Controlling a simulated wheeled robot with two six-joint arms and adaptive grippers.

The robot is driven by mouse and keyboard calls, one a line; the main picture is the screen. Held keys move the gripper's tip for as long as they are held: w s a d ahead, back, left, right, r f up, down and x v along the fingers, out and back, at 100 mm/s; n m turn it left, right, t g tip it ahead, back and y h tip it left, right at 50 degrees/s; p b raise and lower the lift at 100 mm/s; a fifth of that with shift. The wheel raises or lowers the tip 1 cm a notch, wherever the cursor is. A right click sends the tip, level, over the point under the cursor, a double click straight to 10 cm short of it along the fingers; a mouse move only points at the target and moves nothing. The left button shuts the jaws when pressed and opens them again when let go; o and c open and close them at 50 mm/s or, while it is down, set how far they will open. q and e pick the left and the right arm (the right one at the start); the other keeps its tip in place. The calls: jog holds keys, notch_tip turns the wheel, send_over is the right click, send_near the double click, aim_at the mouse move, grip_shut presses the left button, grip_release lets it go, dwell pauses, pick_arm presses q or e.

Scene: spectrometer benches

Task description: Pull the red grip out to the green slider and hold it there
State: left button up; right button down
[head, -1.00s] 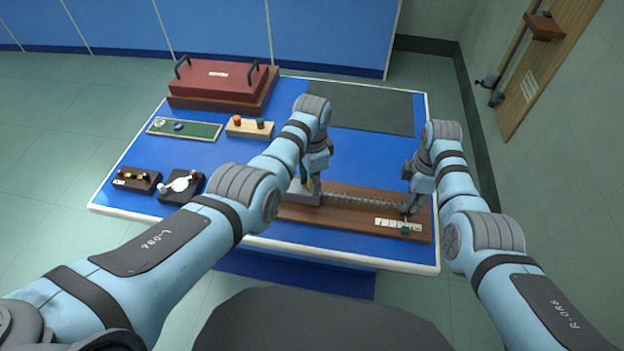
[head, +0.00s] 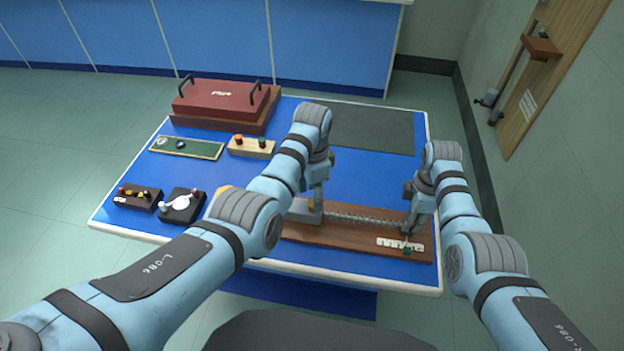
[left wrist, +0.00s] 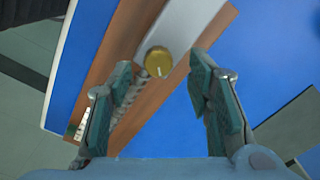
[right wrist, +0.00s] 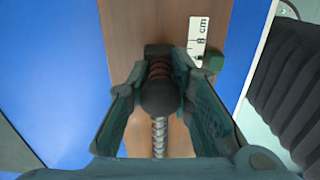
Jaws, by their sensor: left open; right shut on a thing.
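The red grip (right wrist: 158,70) shows as dull red bands with a dark ball end in the right wrist view. My right gripper (right wrist: 158,82) is shut on it. A stretched spring (head: 365,219) runs from the grip to a grey block (head: 302,212) on a brown board (head: 345,240). The green slider (right wrist: 214,62) sits by a white scale (right wrist: 198,38), beside my right fingertips and roughly level with the grip. It also shows in the head view (head: 407,252). My left gripper (left wrist: 163,80) is open, with the block's brass knob (left wrist: 158,62) just past its fingertips.
A red-lidded case (head: 222,98), a green tray (head: 187,147) and a wooden block with knobs (head: 251,146) stand at the back left. Two dark devices (head: 138,197) (head: 182,206) stand at the left. A dark mat (head: 365,128) lies clear at the back right.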

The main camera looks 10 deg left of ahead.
aim_at(312, 202)
pick_arm(q)
notch_tip(312, 202, up, 9)
jog(key=shift+r, duration=0.1)
